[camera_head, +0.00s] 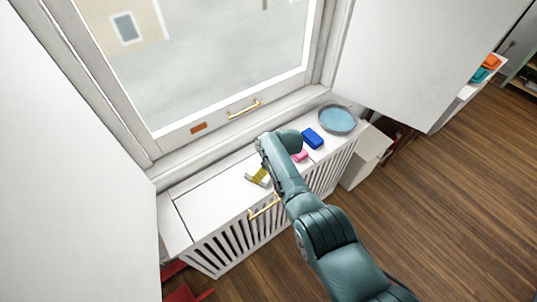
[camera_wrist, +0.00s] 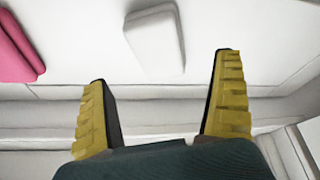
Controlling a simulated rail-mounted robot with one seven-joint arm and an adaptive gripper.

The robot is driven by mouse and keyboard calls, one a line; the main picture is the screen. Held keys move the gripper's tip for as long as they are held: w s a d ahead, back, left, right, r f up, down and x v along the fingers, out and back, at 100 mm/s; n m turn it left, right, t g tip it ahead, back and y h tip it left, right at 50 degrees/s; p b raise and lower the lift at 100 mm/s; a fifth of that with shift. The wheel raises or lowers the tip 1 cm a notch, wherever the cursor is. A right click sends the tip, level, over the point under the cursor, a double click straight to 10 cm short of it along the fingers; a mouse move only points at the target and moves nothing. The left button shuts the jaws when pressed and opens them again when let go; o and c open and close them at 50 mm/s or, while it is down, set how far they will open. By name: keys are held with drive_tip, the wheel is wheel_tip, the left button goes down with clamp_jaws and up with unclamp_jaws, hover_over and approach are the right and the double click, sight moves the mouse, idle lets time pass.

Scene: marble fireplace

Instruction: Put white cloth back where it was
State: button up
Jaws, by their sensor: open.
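A white folded cloth (camera_wrist: 155,40) lies flat on the white top surface in the wrist view, at the upper middle. My gripper (camera_wrist: 162,67) is open and empty. Its two yellow ridged fingers point towards the cloth, one on each side of its line, with the cloth beyond or between the tips. In the camera_head view my gripper (camera_head: 258,177) hangs over the radiator cover below the window. The cloth is hard to make out there against the white top and the fingers.
A pink cloth (camera_wrist: 14,52) lies to the left in the wrist view; it shows partly behind my arm in the camera_head view (camera_head: 300,156). A blue block-like item (camera_head: 313,138) and a round blue-grey tray (camera_head: 337,119) stand further right on the slatted white cover (camera_head: 205,201). The cover's left end is clear.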

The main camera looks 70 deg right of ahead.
drive_tip(key=p+v, duration=0.2)
drive_tip(key=v, duration=0.3)
drive_tip(key=shift+s+r, duration=0.1)
drive_tip(key=shift+r, duration=0.15)
drive_tip(key=w+a+r+t+h, duration=0.1)
drive_tip(key=w+a+r+t, duration=0.15)
drive_tip(key=w+r, duration=0.35)
drive_tip(key=w+a+r+n+t+h, duration=0.1)
drive_tip(key=w+a+r, duration=0.2)
drive_tip(key=w+r, duration=0.25)
drive_tip(key=w+a+r+t+h, duration=0.1)
drive_tip(key=w+a+r+t, duration=0.15)
drive_tip(key=w+r, duration=0.35)
drive_tip(key=w+a+r+n+t, duration=0.1)
drive_tip(key=w+a+r+t, duration=0.2)
drive_tip(key=a+r, duration=0.95)
drive_tip(key=s+a+r+t+y, duration=0.1)
drive_tip(key=s+a+r+t, duration=0.3)
drive_tip(key=s+a+r, duration=0.3)
drive_tip(key=s+a+r+t+y, duration=0.2)
drive_tip(key=s+a+r+t, duration=0.2)
drive_tip(key=a+r, duration=0.9)
drive_tip(key=s+r, duration=0.2)
drive_tip(key=s, duration=0.1)
drive_tip(key=shift+s+r+t, duration=0.25)
drive_tip(key=shift+r+t, duration=0.15)
